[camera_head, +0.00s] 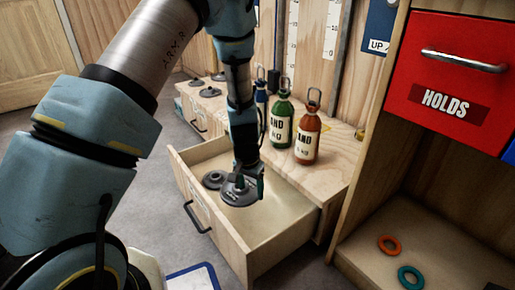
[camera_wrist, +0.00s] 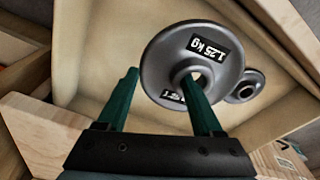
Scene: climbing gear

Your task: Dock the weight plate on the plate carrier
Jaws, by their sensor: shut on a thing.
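A dark grey weight plate (camera_head: 236,196) is in or just above the open drawer (camera_head: 262,246). In the wrist view the plate (camera_wrist: 163,62) shows a 1.25 kg label and a centre hole. My gripper (camera_head: 246,178) is shut on its rim. One finger is at the hole and the other is outside the left edge; the fingers also show in the wrist view (camera_wrist: 160,76). I cannot tell if the plate touches the drawer floor. A second, smaller-looking plate (camera_head: 214,179) lies behind it, also in the wrist view (camera_wrist: 245,86). I cannot identify the plate carrier with certainty.
Dark discs with short posts (camera_head: 209,91) stand on the far left of the bench top. A green bottle (camera_head: 281,125) and a brown bottle (camera_head: 307,139) stand beside the drawer. A red HOLDS drawer (camera_head: 447,85) is at right, above orange (camera_head: 389,244) and teal (camera_head: 411,277) rings.

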